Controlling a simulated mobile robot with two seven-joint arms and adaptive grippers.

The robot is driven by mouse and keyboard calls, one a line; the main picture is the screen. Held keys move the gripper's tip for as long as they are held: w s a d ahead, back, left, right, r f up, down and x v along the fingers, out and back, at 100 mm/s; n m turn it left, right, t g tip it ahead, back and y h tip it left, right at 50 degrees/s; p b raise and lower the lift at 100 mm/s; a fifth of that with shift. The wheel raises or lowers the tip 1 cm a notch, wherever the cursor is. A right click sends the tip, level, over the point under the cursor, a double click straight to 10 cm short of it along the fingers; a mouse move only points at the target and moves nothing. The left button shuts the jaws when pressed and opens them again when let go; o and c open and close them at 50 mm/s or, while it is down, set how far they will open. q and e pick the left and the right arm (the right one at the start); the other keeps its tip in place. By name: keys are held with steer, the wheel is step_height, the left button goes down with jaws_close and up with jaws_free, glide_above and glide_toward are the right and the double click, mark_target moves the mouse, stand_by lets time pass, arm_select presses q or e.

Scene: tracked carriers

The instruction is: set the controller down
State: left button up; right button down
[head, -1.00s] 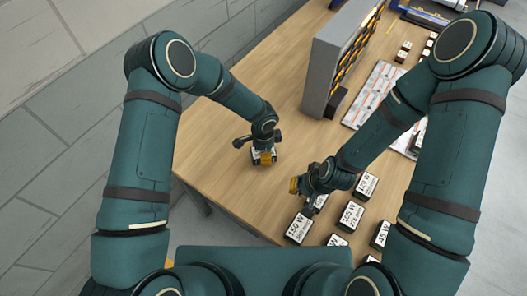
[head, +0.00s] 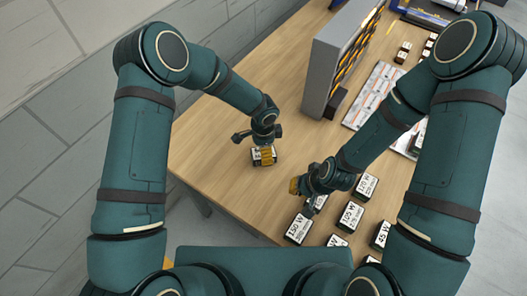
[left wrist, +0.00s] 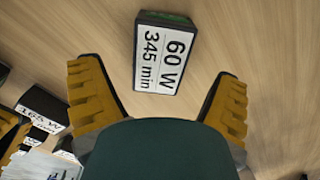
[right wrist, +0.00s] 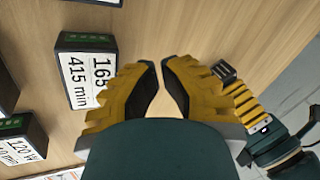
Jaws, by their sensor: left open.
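The controller (left wrist: 165,52), a small dark block with a white label reading 60 W, 345 min, lies on the wooden table in the left wrist view. My left gripper (left wrist: 158,70) is open, its yellow fingers spread wide on either side and clear of the block. In the head view my left gripper (head: 265,154) is right at the controller and partly hides it. My right gripper (right wrist: 161,66) is empty above the table, with a narrow gap between its fingertips. In the head view my right gripper (head: 297,186) is right of and nearer than the left one.
Several labelled controllers stand at the table's near right, among them one marked 165 (right wrist: 90,72) and one marked 120 W (right wrist: 20,140). A grey rack (head: 322,75) stands behind. A white tray (head: 374,95) lies to its right. The table's left part is bare.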

arm_select(q)
step_height(320, 180, up, 9)
steer(key=s+a+f+n+h, duration=0.1)
steer(key=s+a+f+n, duration=0.1)
steer(key=s+n, duration=0.3)
steer(key=s+a+f+n+t+h, duration=0.1)
steer(key=s+a+f+n, duration=0.1)
steer(key=s+a+n, duration=0.3)
steer(key=s+a+f+n+t+h, duration=0.1)
steer(key=s+a+f+n, duration=0.2)
steer(key=s+n, duration=0.2)
steer(key=shift+s+a+n+h, duration=0.15)
steer(key=shift+n+h, duration=0.05)
steer(key=shift+n, duration=0.5)
steer(key=shift+s+a+n+h, duration=0.1)
steer(key=shift+s+n+h, duration=0.1)
steer(key=shift+n, duration=0.5)
steer(key=shift+w, duration=0.1)
steer(key=shift+f, duration=0.1)
